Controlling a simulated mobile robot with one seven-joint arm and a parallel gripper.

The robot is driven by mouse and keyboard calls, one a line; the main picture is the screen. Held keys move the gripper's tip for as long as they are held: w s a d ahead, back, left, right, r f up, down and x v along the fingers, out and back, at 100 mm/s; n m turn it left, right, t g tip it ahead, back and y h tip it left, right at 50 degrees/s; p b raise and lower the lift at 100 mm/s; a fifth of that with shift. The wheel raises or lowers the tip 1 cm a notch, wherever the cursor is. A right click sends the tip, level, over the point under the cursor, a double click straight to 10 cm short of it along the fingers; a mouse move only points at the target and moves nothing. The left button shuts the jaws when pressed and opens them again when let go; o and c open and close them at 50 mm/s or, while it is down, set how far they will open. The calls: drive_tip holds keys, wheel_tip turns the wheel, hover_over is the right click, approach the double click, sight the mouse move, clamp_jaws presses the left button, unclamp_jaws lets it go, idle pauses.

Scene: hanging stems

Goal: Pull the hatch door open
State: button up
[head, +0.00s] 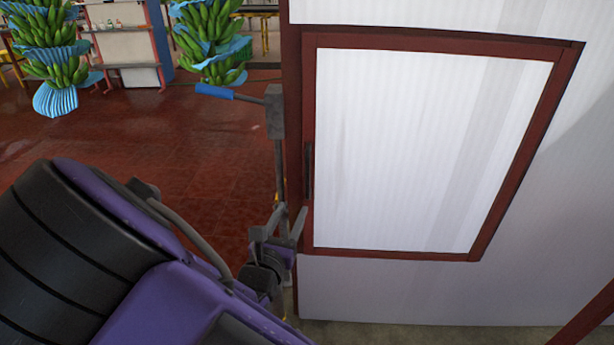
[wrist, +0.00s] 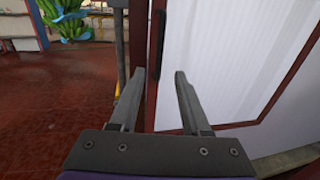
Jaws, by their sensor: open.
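The hatch door (head: 420,150) is a white ribbed panel in a red-brown frame, set in a white wall. It looks shut. Its dark upright handle (head: 309,170) is on the door's left side. In the wrist view the handle (wrist: 160,33) stands ahead of my gripper (wrist: 160,75), above the gap between the two fingertips. In the head view my gripper (head: 290,213) is just left of and below the handle, by the door's lower left edge. The fingers are apart with nothing between them, and they do not appear to touch the handle.
A grey post with a box (head: 274,110) and a blue lever (head: 215,91) stands close left of the door. Green banana bunches (head: 208,40) hang behind it, with another bunch (head: 50,50) at far left. The red tiled floor (head: 130,130) is open on the left.

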sight(307, 179)
drive_tip(key=b+x, duration=0.1)
drive_tip(key=x, duration=1.2)
drive_tip(key=shift+w+d, duration=0.1)
drive_tip(key=shift+w, duration=0.15)
drive_tip(key=shift+c, duration=0.3)
clamp_jaws()
idle(0.5)
